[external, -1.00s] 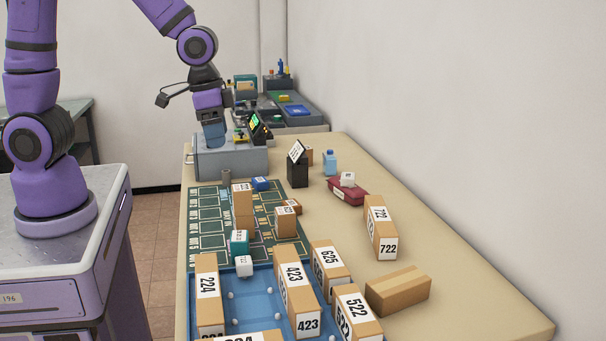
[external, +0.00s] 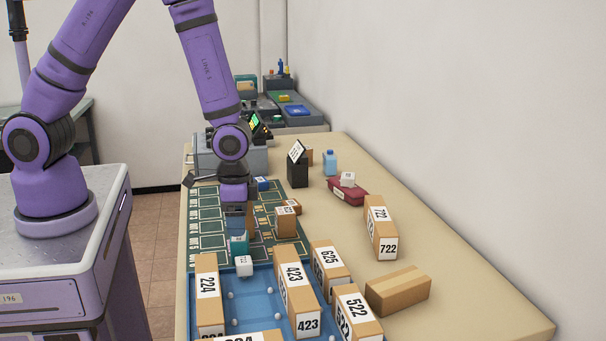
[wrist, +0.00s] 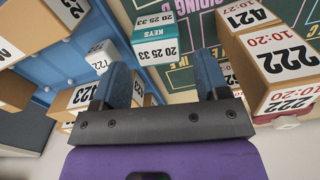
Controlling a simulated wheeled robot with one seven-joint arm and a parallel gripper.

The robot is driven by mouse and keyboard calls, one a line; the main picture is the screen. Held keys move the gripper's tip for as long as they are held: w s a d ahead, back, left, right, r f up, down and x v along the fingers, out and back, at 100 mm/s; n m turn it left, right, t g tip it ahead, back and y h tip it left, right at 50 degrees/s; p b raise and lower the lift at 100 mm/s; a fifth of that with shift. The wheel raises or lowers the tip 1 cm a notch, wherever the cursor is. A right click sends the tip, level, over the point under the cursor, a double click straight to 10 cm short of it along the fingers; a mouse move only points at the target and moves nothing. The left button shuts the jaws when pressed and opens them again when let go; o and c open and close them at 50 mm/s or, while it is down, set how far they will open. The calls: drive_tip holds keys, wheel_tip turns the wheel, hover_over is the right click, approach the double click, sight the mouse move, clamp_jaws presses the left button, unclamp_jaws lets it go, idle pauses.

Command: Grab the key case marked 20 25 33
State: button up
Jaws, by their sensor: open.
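The key case (wrist: 157,50), a small teal and white box printed "KEYS" and "20 25 33", is at the top middle of the wrist view. In the external view it looks to be the small teal box (external: 238,244) on the green printed mat, beside the blue tray. My gripper (external: 238,222) is above the mat, just behind the teal box in the picture. In the wrist view its two blue fingers (wrist: 161,65) are apart with nothing held, and the case shows beyond the gap between them.
A cardboard box marked 222 (wrist: 275,65) stands close to the right finger in the wrist view. A white cube (external: 244,266) is close to the teal case. The blue tray (external: 256,318) holds numbered boxes. Bare tabletop (external: 350,270) lies at the right.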

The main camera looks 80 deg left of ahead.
sight(240, 245)
drive_tip(key=shift+d+f, duration=0.2)
drive_tip(key=shift+f, duration=3.2)
drive_tip(key=c, duration=0.7)
